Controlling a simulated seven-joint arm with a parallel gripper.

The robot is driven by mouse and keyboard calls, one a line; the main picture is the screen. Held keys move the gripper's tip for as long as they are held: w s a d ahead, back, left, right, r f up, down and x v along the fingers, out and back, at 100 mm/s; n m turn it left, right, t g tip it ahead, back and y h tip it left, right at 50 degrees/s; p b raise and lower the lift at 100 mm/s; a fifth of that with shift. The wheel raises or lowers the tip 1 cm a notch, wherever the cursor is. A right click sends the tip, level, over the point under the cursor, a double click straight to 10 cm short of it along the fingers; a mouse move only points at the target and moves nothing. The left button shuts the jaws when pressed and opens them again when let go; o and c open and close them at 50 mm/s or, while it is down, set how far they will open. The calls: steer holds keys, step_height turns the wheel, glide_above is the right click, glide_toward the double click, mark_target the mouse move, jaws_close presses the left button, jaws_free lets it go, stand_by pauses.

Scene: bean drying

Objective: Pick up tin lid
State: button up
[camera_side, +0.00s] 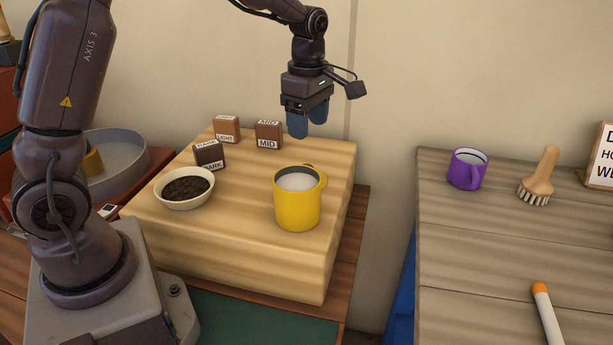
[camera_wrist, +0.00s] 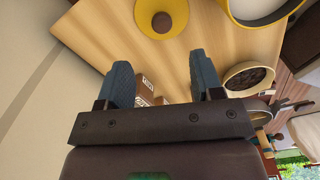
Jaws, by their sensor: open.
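The tin lid (camera_wrist: 147,30) is a yellow disc with a brown knob, lying on the wooden block at the top of the wrist view. In the side view only a yellow edge and the brown knob (camera_side: 308,166) show behind the tin. The yellow tin (camera_side: 297,208) stands upright and uncovered, pale inside; part of it shows at the top right of the wrist view (camera_wrist: 236,16). My gripper (camera_side: 308,121) is open and empty, in the air above the back right of the block. In the wrist view the lid lies beyond the blue fingertips (camera_wrist: 160,70).
A bowl (camera_side: 184,201) of dark beans stands left of the tin. Labelled blocks, light (camera_side: 226,129), mid (camera_side: 268,136) and dark (camera_side: 210,156), stand behind. A grey tray (camera_side: 125,150) is at left. A separate table holds a purple mug (camera_side: 464,172) and brush (camera_side: 540,172).

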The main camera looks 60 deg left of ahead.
step_height(320, 180, down, 10)
steer(key=shift+s+f, duration=0.1)
steer(key=c, duration=1)
